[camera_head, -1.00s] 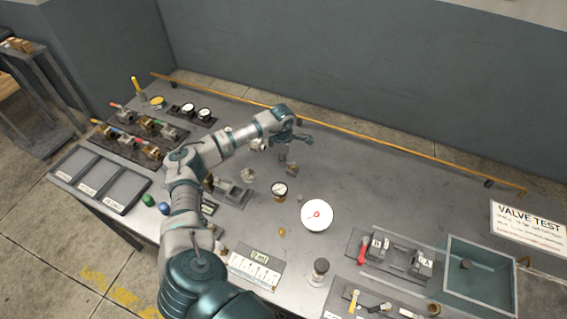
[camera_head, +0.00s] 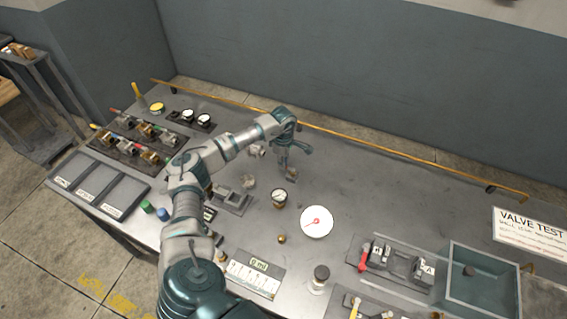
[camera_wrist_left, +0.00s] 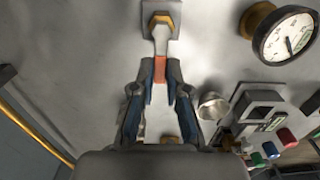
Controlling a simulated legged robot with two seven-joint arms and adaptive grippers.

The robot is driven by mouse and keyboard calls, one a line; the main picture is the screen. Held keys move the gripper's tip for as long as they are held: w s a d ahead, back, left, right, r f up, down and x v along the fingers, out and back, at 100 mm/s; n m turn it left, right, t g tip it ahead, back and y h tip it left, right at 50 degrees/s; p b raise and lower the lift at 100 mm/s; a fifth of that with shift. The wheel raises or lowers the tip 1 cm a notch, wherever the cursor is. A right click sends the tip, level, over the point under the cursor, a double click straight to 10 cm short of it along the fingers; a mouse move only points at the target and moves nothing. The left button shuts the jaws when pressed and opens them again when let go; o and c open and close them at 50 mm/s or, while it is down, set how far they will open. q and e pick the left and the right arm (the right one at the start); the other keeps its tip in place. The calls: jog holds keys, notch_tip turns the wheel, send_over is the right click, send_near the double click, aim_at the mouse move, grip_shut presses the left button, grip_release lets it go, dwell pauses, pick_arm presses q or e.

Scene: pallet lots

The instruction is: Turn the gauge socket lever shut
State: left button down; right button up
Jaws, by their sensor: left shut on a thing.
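The lever (camera_wrist_left: 160,43) runs down from a grey block with a brass hex nut (camera_wrist_left: 161,19) at the top of the left wrist view. Its red-orange end (camera_wrist_left: 159,70) sits between the fingertips of my left gripper (camera_wrist_left: 160,78), which is shut on it. In the head view my left gripper (camera_head: 287,167) points down at the small fitting on the bench, and its hand hides most of the lever. A round dial gauge on a brass collar (camera_wrist_left: 288,36) stands to the right in the wrist view and near the gripper in the head view (camera_head: 279,196). My right gripper is not in view.
A yellow rail (camera_head: 400,152) runs along the back edge.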

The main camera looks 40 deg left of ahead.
pick_arm(q)
jog(key=shift+w+a+r, duration=0.1)
jog(key=shift+a+r, duration=0.1)
jog(key=shift+r, duration=0.05)
jog(key=c, duration=1.2)
grip_release()
jog(key=shift+f, duration=0.15)
notch_tip(320, 180, up, 12)
jog(key=shift+a+f, duration=0.15)
